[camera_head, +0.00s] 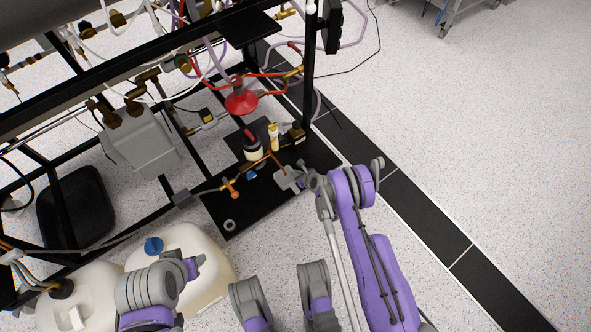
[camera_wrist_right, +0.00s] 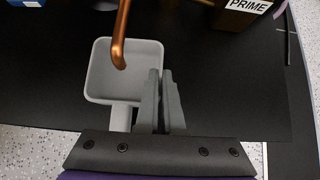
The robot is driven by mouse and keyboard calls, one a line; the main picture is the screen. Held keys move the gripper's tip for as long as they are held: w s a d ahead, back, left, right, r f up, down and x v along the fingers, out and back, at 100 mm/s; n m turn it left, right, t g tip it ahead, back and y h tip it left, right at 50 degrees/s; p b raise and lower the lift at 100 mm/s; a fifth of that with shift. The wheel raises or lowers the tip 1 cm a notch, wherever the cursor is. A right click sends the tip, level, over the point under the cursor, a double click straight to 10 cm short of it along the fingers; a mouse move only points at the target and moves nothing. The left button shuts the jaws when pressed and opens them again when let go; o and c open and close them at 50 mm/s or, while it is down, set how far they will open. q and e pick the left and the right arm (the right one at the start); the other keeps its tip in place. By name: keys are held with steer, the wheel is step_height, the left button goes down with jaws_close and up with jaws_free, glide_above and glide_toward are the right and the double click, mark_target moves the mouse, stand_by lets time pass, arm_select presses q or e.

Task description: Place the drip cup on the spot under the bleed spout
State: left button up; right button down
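The drip cup (camera_wrist_right: 124,72) is a grey square open cup with a short handle. In the head view the cup (camera_head: 287,179) is on or just above the black plate; I cannot tell if it touches. A bent copper spout (camera_wrist_right: 120,45) ends over the cup's opening in the wrist view; it also shows in the head view (camera_head: 276,159). My right gripper (camera_wrist_right: 161,72) has its fingers close together at the cup's right wall, apparently pinching it, with the handle to their left. Any marked spot is hidden or not distinguishable. My left gripper's fingers do not show.
The black plate (camera_head: 258,204) carries a dark bottle (camera_head: 252,148), a yellow-white bottle (camera_head: 274,137), a grey ring (camera_head: 230,225) and an orange-handled valve (camera_head: 232,188). A black frame post (camera_head: 308,85) rises behind.

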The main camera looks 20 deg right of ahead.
steer(key=shift+s, duration=0.1)
steer(key=shift+f, duration=0.15)
steer(key=c, duration=1.1)
jaws_free()
steer(key=shift+o, duration=0.2)
